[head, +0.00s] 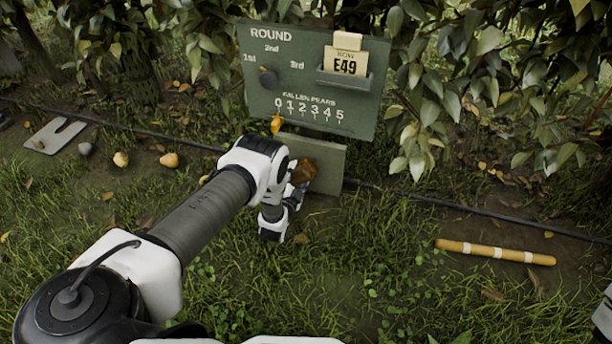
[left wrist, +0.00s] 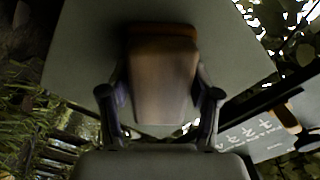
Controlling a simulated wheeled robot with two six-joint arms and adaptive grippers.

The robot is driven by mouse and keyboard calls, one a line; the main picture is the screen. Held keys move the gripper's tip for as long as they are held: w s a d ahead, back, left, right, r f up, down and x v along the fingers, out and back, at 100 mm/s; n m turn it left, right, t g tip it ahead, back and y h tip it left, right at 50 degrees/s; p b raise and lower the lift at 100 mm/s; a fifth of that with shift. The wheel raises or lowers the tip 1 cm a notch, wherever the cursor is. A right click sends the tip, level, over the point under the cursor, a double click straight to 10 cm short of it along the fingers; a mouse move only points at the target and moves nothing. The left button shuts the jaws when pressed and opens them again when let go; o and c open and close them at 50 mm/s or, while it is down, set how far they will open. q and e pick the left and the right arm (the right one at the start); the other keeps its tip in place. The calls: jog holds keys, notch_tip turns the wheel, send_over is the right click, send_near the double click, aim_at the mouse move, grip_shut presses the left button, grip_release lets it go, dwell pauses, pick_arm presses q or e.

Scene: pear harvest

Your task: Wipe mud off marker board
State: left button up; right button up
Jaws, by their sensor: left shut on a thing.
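The green marker board (head: 312,85) stands upright at the back middle, with white lettering, a dark knob and an E49 card. A smaller plain grey-green panel (head: 329,158) is below it and also fills much of the left wrist view (left wrist: 85,60). My left gripper (head: 298,190) is in front of this panel, shut on a brown and tan block (left wrist: 163,80). The block also shows in the head view (head: 303,172), partly hidden by the gripper. It is at the panel's face; contact is hard to judge. I see no clear mud on the panel's visible part.
A yellow stick with white bands (head: 495,252) lies on the grass at right. A dark hose (head: 480,210) runs across the ground. Pears (head: 169,160), a grey stone (head: 85,149) and a slotted plate (head: 55,135) lie at left. Leafy branches flank the board.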

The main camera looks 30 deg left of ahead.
aim_at(314, 175)
pick_arm(q)
jog(key=shift+w+r+p, duration=0.1)
jog(key=shift+r+p, duration=0.25)
jog(key=shift+r, duration=0.15)
jog(key=shift+w+d+f, duration=0.1)
jog(key=shift+w+d, duration=0.15)
jog(key=shift+d, duration=0.9)
jog(key=shift+w+d, duration=0.25)
jog(key=shift+d, duration=0.9)
jog(key=d, duration=0.3)
jog(key=shift+w+d+b, duration=0.1)
jog(key=shift+w+b, duration=0.2)
jog(key=shift+w, duration=0.1)
jog(key=shift+c, duration=0.4)
jog(key=shift+s+a+p, duration=0.15)
jog(key=shift+s+a, duration=0.1)
jog(key=shift+a, duration=0.7)
jog(key=shift+s+a+p, duration=0.15)
jog(key=shift+s+a, duration=0.05)
jog(key=shift+a, duration=0.75)
jog(key=shift+s+a, duration=0.2)
jog(key=shift+a, duration=0.85)
jog(key=shift+s+a, duration=0.15)
jog(key=shift+a, duration=0.9)
